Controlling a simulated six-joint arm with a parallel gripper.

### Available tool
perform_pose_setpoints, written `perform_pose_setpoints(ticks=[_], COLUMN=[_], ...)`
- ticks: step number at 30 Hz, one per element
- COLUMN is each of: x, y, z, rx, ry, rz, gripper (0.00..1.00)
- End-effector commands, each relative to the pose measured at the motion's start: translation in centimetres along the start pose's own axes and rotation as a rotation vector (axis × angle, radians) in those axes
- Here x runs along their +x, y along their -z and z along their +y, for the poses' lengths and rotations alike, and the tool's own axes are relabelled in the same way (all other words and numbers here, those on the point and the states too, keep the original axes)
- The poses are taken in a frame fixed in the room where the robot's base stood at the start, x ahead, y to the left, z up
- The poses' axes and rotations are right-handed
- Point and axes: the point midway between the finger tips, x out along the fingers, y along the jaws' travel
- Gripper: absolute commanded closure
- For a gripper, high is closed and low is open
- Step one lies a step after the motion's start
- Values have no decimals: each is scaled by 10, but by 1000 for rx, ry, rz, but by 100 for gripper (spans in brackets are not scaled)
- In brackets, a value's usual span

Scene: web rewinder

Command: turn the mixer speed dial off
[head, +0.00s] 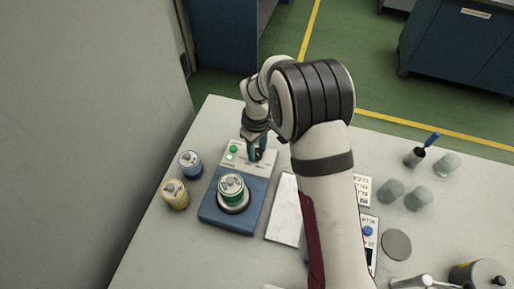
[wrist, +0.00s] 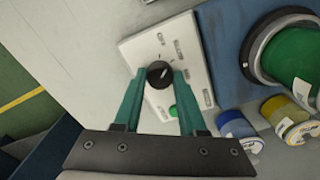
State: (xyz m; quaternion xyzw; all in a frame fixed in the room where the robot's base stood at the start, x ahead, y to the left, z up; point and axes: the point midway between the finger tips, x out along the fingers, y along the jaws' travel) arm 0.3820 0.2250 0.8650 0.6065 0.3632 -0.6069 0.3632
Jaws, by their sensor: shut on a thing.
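The mixer has a blue base (head: 225,213) with a white control panel (head: 262,165) at its back; the panel also shows in the wrist view (wrist: 140,48). The black speed dial (wrist: 159,73) stands on the panel, with tick marks printed around it. A pale line shows on the dial, but its exact setting is too small to read. My gripper (wrist: 159,78) is shut on the dial, one teal finger on each side. In the head view my gripper (head: 257,154) is at the panel's right part and hides most of the dial. A green button (wrist: 173,111) is beside the dial.
A green tin (head: 231,188) sits on the mixer. A blue tin (head: 190,164) and a yellow tin (head: 175,194) stand to its left. A white board (head: 285,211) lies to its right. Grey cups (head: 418,198) and a grey disc (head: 396,245) are farther right.

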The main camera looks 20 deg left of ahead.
Motion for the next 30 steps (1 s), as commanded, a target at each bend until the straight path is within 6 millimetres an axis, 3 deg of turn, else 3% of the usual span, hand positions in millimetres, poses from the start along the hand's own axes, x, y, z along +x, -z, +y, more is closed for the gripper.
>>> perform_pose_setpoints(ticks=[15,30], x=[-1,-1], y=[0,0], z=[0,0], rx=[-382,-507], ry=[-1,-1], rz=[1,1], gripper=[100,100])
